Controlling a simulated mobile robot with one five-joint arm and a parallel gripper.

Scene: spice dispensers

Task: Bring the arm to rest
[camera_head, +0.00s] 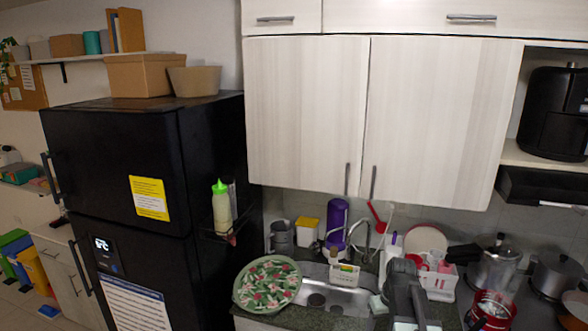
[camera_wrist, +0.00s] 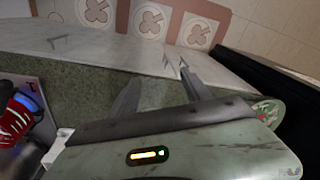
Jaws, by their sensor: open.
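My arm (camera_head: 403,295) shows dark grey at the lower middle of the head view, in front of the right part of the sink. The fingertips are hard to make out there. In the wrist view my gripper (camera_wrist: 160,74) has its two grey fingers spread apart, with nothing between them. Beyond the fingers are a grey-green speckled surface and a pale strip. The lower wrist view is filled by a pale green body with a small lit indicator.
The sink (camera_head: 337,297) has a floral tray (camera_head: 267,284) at its left. A dish rack (camera_head: 438,284), pots (camera_head: 493,268) and a red appliance (camera_head: 491,312) stand right. The black fridge (camera_head: 150,180) is left. White cabinets (camera_head: 437,120) hang above.

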